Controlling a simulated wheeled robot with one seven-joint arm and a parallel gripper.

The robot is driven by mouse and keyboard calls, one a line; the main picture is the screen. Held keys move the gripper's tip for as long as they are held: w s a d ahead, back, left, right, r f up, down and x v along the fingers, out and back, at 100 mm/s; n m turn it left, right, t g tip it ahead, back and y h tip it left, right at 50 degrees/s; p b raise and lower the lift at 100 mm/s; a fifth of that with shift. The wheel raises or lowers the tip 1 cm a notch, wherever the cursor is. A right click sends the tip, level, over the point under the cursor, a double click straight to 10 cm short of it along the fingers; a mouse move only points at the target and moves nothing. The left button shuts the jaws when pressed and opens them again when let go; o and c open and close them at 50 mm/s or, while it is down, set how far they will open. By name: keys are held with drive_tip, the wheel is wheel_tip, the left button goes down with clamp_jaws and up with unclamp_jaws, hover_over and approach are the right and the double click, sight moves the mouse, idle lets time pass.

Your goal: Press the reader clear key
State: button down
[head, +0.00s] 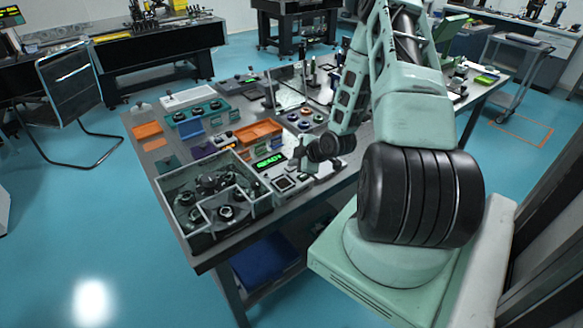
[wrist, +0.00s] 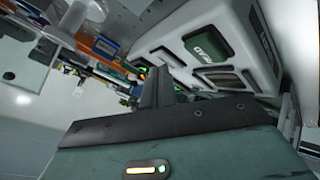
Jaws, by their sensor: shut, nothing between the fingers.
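The reader (head: 295,187) is a pale box with dark square keys on the near side of the table, beside a green lit display. In the wrist view, the white reader (wrist: 262,62) fills the upper right. It carries a green key with white lettering (wrist: 208,45) and darker keys (wrist: 178,67) beside and below it. I cannot read which is the clear key. My gripper (wrist: 155,75) is shut and empty, its dark fingers pointing toward the reader's keys. Whether the tips touch a key is hidden.
The green display (head: 269,162) stands just behind the reader. A divided clear-walled tray (head: 262,206) with dark round parts is at its left. An orange tray (head: 259,131) and small round parts lie farther back. The table's front edge runs close by the reader.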

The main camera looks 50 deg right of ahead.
sight(295, 168)
idle(0.4)
drive_tip(key=shift+r+p, duration=0.5)
drive_tip(key=shift+r, duration=0.3)
drive_tip(key=shift+r+p, duration=1.65)
drive_tip(key=shift+r, duration=0.9)
